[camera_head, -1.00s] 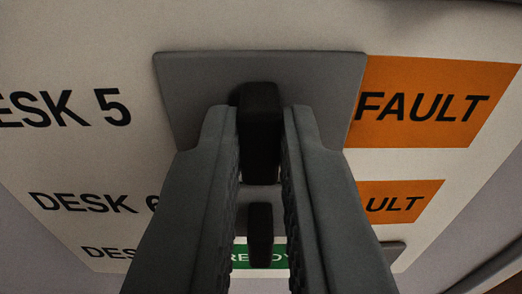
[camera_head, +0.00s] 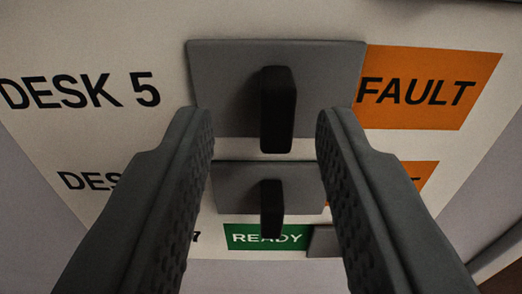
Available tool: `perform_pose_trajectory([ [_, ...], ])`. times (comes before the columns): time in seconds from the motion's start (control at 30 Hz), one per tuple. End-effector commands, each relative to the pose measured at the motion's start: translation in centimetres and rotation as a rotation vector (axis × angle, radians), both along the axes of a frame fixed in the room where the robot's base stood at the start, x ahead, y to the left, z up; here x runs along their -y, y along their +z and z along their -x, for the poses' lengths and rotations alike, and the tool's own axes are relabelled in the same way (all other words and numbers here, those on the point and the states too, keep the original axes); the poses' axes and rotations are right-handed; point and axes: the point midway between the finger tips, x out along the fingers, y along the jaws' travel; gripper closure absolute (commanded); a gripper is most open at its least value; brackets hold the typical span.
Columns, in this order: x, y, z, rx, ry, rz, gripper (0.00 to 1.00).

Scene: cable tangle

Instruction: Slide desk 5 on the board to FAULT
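The board (camera_head: 110,135) is white and carries rows of labels and sliders. The desk 5 label (camera_head: 80,92) is at the upper left. Its slider is a grey plate (camera_head: 225,90) with a black upright handle (camera_head: 278,108). An orange FAULT label (camera_head: 425,88) shows at the plate's right edge, its word readable. The plate covers whatever lies to the left of FAULT in that row. My gripper (camera_head: 263,115) is open, with its fingers apart on either side below the handle; neither finger touches it.
Below is another row with a grey slider and black handle (camera_head: 271,208), its labels partly hidden by my fingers. Under that, a green READY label (camera_head: 262,237) shows beside a grey plate (camera_head: 323,241). Plain surface lies past the board's edges.

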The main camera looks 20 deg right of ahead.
Motion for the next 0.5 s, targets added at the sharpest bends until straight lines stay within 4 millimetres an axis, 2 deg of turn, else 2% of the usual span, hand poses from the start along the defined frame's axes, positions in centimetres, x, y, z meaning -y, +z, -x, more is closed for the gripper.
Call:
perform_pose_trajectory([
  [0.5, -3.2, 0.0, 9.7, 0.001, 0.002, -0.001, 0.65],
])
